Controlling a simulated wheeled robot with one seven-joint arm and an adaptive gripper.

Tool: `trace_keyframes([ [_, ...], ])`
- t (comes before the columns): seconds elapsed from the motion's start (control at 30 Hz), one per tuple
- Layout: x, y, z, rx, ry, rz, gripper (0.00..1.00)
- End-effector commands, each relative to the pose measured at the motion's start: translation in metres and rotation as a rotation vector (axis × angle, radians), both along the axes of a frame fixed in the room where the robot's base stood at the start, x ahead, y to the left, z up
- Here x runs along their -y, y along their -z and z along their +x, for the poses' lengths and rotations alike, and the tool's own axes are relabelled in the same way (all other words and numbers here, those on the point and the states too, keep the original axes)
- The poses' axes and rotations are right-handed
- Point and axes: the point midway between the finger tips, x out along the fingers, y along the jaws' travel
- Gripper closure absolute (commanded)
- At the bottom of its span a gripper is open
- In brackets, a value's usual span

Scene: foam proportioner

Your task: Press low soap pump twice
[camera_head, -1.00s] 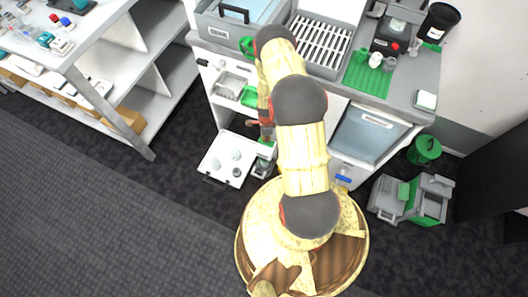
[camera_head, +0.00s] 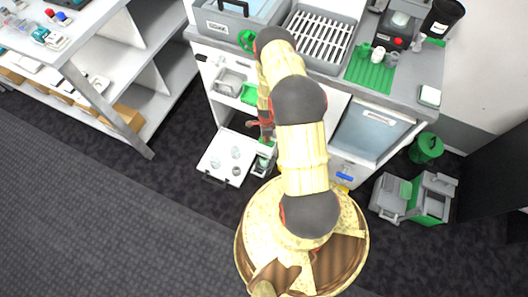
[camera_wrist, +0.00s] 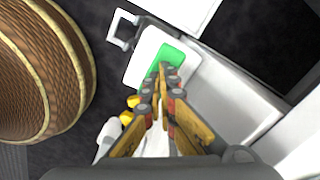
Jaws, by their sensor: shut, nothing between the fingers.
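A bright green pad (camera_wrist: 172,58) on a small white, grey-handled unit (camera_wrist: 138,68) lies below my fingertips in the wrist view. It appears to be the low soap pump, though I cannot confirm this. In the head view the unit (camera_head: 262,164) shows low in front of the cabinet, just right of the open white tray, with green at its cabinet side. My gripper (camera_wrist: 164,70) is shut and empty, pointing down at the green pad and overlapping it in view. I cannot tell whether the tips touch it. In the head view my arm hides part of this area.
An open white tray (camera_head: 213,165) with several small items juts out left of the unit. The counter (camera_head: 425,75) above holds a grey rack (camera_head: 320,40) and a green mat (camera_head: 371,73). A grey and green bin (camera_head: 430,198) stands right. Dark floor left is clear.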

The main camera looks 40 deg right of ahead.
Motion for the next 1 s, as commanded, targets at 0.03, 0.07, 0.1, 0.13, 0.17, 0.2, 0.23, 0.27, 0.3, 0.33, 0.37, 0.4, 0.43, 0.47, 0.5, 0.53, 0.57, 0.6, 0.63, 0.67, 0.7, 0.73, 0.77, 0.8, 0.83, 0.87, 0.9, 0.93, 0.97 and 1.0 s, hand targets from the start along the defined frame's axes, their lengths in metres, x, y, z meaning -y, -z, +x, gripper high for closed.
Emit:
trace_keyframes([
  [0.03,0.000,0.002,-0.001,-0.001,0.000,0.001,1.00],
  [0.07,0.000,0.002,0.000,0.000,0.000,0.000,1.00],
  [0.1,0.000,0.001,0.000,0.000,0.000,0.000,1.00],
  [0.13,0.000,0.001,0.000,0.000,0.000,0.000,1.00],
  [0.17,0.000,0.001,-0.001,-0.001,0.000,0.001,1.00],
  [0.2,0.000,0.001,-0.001,-0.001,0.000,0.001,1.00],
  [0.23,0.000,0.001,-0.001,-0.001,0.000,0.001,1.00],
  [0.27,0.000,0.001,0.000,-0.001,0.000,0.001,1.00],
  [0.3,0.000,0.000,0.000,0.000,0.000,0.000,1.00],
  [0.33,0.000,-0.001,0.000,-0.001,0.000,0.001,1.00],
  [0.37,0.000,-0.002,-0.001,0.000,0.000,0.000,1.00],
  [0.4,0.000,-0.004,-0.001,-0.001,0.000,0.001,1.00],
  [0.43,0.000,-0.005,-0.001,-0.001,0.000,0.001,1.00],
  [0.47,0.000,-0.007,-0.001,-0.001,0.000,0.001,1.00],
  [0.5,0.000,-0.009,-0.001,-0.001,0.000,0.001,1.00],
  [0.53,0.000,-0.011,-0.001,-0.001,0.000,0.001,1.00],
  [0.57,0.000,-0.013,-0.001,-0.001,0.000,0.001,1.00],
  [0.6,0.000,-0.015,-0.001,0.000,0.000,0.000,1.00],
  [0.63,0.000,-0.017,0.000,0.000,0.000,0.000,1.00],
  [0.67,0.000,-0.019,0.000,0.000,0.000,0.000,1.00],
  [0.7,0.000,-0.021,0.000,0.000,0.000,0.000,1.00],
  [0.73,0.000,-0.022,0.000,0.000,0.000,0.000,1.00],
  [0.77,0.000,-0.024,0.000,0.000,0.000,0.000,1.00],
  [0.8,0.000,-0.026,0.000,0.000,0.000,0.000,1.00],
  [0.83,0.000,-0.028,0.000,0.000,0.000,0.000,1.00],
  [0.87,0.000,-0.030,0.000,0.000,0.000,0.000,1.00],
  [0.9,0.000,-0.032,0.000,0.000,0.000,0.000,1.00],
  [0.93,0.000,-0.033,0.000,0.000,0.000,0.000,1.00],
  [0.97,0.000,-0.035,0.000,0.000,0.000,0.000,1.00],
  [1.0,0.000,-0.037,0.000,0.000,0.000,0.000,1.00],
])
